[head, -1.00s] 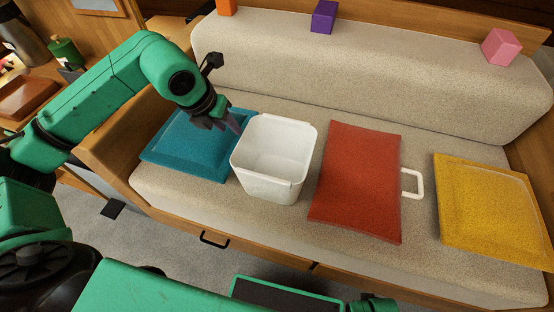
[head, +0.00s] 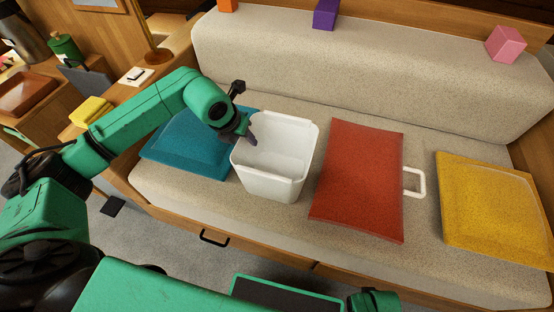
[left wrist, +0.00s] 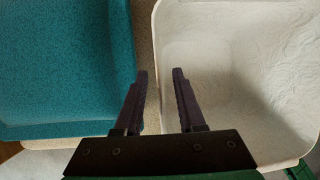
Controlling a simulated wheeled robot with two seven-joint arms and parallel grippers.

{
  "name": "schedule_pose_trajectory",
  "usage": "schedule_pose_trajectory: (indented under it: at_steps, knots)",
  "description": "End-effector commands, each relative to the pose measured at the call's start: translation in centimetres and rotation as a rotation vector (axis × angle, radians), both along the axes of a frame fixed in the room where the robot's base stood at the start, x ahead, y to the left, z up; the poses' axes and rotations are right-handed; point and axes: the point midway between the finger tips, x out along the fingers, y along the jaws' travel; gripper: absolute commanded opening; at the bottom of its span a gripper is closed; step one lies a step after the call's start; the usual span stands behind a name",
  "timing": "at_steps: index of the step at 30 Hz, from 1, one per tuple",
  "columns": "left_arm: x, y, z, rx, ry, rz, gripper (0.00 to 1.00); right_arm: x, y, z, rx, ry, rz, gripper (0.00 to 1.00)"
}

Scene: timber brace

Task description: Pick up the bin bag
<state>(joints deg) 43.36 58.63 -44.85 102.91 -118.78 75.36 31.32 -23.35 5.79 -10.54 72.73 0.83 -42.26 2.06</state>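A white square bin (head: 268,182) stands upright on the bench seat. Its inside shows a pale, wrinkled surface (left wrist: 245,60) in the left wrist view, which looks like a white bag lining; where bag and bin part is hard to tell. My left gripper (head: 249,138) is at the bin's left rim, near its back corner. In the left wrist view its two fingers (left wrist: 161,74) are apart, with the rim's edge between their tips in the picture. Nothing is visibly held. My right gripper is not in view.
A teal cushion (head: 185,150) lies close left of the bin. Purple (head: 325,14) and pink (head: 506,43) blocks sit on the backrest.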

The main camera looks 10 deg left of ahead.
Motion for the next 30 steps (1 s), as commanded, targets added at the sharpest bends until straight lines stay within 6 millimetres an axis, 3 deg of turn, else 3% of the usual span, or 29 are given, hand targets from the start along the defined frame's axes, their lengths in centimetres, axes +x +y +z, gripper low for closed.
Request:
schedule_pose_trajectory:
  at_steps: [15,18,30]
  knots:
    - [-0.01,0.01,-0.34,0.0,0.0,0.0,0.39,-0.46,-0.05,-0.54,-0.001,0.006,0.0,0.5]
    - [-0.01,0.01,-0.34,0.0,0.0,0.0,0.01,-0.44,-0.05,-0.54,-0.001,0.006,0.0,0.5]
    - [-0.01,0.01,-0.35,0.0,0.0,0.0,0.0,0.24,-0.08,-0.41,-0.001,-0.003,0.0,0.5]
